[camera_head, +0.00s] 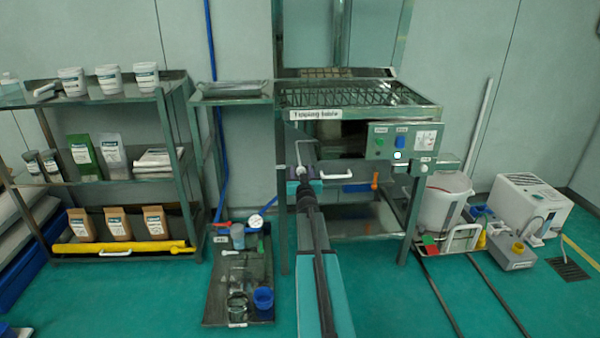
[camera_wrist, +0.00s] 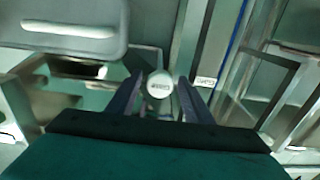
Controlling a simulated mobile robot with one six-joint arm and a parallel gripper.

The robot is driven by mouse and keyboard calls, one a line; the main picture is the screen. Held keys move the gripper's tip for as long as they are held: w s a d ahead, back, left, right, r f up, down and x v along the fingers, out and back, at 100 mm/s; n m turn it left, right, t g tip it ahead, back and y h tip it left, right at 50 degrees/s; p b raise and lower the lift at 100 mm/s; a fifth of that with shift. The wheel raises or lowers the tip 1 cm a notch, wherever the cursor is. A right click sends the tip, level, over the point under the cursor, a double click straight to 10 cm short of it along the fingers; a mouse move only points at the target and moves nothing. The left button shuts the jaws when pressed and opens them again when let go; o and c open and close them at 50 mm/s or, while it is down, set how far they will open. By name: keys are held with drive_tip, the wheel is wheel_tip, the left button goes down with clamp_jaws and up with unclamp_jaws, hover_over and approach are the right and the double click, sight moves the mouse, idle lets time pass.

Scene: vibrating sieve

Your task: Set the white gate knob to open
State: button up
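A round white knob (camera_wrist: 160,84) with small dark lettering shows in the wrist view, between the two fingers of my gripper (camera_wrist: 159,92). A gap shows on each side of it, so the fingers stand apart and do not appear to grip it. In the head view my gripper (camera_head: 304,183) is at the front left of the tipping table, below a thin pale rod (camera_head: 298,154). Another small white knob (camera_head: 421,168) shows below the control panel at the table's right. I cannot read an open or closed mark for either.
The tipping table (camera_head: 400,200) has a grate on top and a panel (camera_head: 403,141) with green and blue controls. A shelf rack (camera_head: 75,190) stands at left, a tray of cups (camera_head: 215,300) lies on the floor, and a white bucket (camera_head: 442,200) stands at right.

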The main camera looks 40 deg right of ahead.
clamp_jaws()
drive_tip(key=shift+s+a, duration=0.1)
drive_tip(key=v, duration=0.7)
drive_tip(key=shift+s+a, duration=0.2)
drive_tip(key=shift+o, duration=0.2)
unclamp_jaws()
drive_tip(key=shift+p, duration=0.3)
